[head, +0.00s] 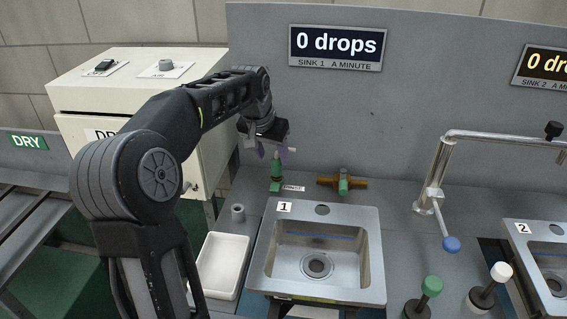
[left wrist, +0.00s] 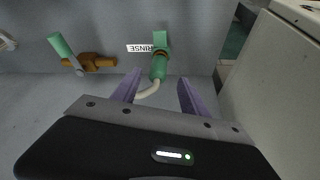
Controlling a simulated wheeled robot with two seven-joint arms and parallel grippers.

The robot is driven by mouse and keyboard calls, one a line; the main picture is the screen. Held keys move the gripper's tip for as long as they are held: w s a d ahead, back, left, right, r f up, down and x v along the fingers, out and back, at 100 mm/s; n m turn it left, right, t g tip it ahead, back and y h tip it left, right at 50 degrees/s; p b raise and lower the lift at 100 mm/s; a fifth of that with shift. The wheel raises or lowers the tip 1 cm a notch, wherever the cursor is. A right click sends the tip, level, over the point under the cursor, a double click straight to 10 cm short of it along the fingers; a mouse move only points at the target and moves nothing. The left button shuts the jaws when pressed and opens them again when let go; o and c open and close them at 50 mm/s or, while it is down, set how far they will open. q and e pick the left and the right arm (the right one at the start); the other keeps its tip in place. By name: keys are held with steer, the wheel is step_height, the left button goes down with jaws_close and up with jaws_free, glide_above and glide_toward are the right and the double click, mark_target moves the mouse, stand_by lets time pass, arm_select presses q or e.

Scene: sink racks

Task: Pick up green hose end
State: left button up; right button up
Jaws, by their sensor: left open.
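The green hose end (head: 276,170) stands upright at the back of the counter, left of sink 1, beside a small RINSE label. In the left wrist view the green hose end (left wrist: 159,66) has a pale hose running from it toward the gap between my fingers. My left gripper (head: 271,150) is just above and slightly left of it in the head view. Its two purple fingers are apart, and they also show in the left wrist view (left wrist: 160,88). Nothing is held between them. My right gripper is not in view.
A brass valve with a green handle (head: 343,184) sits right of the hose end. Sink 1 (head: 373,262) and a white tray (head: 203,272) are in front. A cream dryer cabinet (head: 75,90) stands close on the left. A grey panel (head: 420,60) rises behind.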

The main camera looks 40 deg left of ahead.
mark_target(278, 168)
arm_select(q)
steer(key=shift+x, duration=1.3)
steer(key=x, duration=0.2)
steer(key=p+x, duration=0.1)
steer(key=x, duration=0.2)
steer(key=shift+w, duration=0.3)
steer(key=shift+c, duration=0.3)
jaws_close()
